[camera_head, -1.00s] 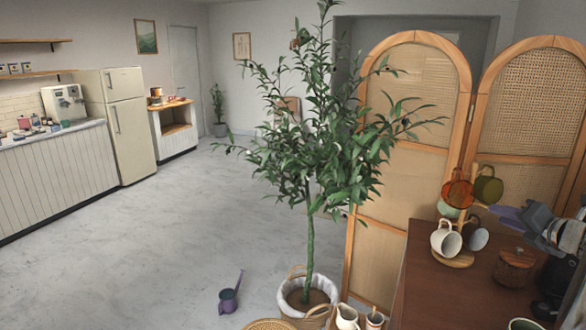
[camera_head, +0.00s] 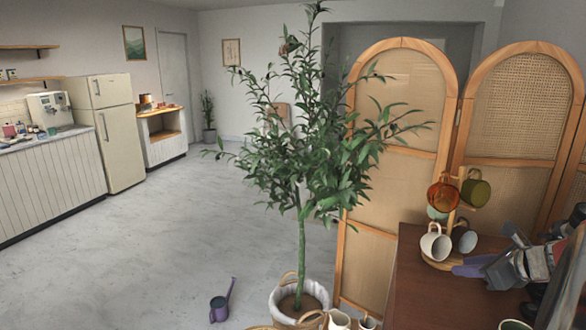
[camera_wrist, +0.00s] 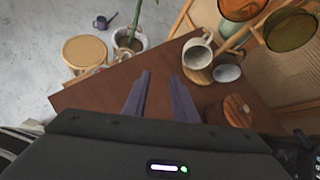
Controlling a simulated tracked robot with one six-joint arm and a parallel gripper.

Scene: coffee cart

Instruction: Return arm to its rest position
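My arm reaches in from the right in the head view. My gripper (camera_head: 475,272), with purple-grey fingers, is over the dark brown cart top (camera_head: 412,290). In the wrist view my gripper (camera_wrist: 160,85) has its two fingers apart, with only bare cart top showing between them. It holds nothing. The mug tree's mugs hang just beyond it: an orange mug (camera_head: 443,195), an olive mug (camera_head: 475,192), a white mug (camera_head: 435,244) and a grey mug (camera_head: 464,239).
A round-lidded jar (camera_wrist: 237,110) stands on the cart, right of the fingers. A light cup (camera_head: 515,325) shows at the head view's bottom edge. A rattan screen (camera_head: 400,110) stands behind the cart. A potted tree (camera_head: 300,240) and watering can (camera_head: 220,308) stand on open floor (camera_head: 150,245).

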